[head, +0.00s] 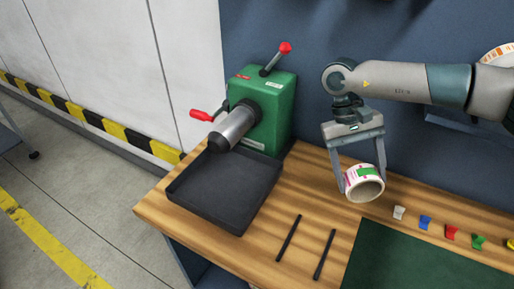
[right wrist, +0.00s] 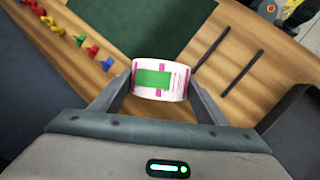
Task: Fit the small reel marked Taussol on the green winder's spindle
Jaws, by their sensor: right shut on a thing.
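The green winder (head: 272,108) stands at the back left of the wooden bench. Its grey spindle (head: 237,126) with a black end points toward the lower left and is bare. My right gripper (head: 363,181) is shut on a small white reel (head: 364,191) with pink and green markings, right of the winder and well apart from the spindle. The reel's open bore faces the front in the head view. The right wrist view shows its green and pink label (right wrist: 160,80) between the two fingers; the lettering is too small to read. My left gripper is out of view.
A black tray (head: 185,190) lies below the spindle. Red-knobbed levers (head: 285,48) stick out of the winder. Two dark rods (head: 289,238), a green mat (head: 420,260) and several coloured clips (head: 425,222) lie on the bench. Bare wood (head: 305,185) shows between winder and reel.

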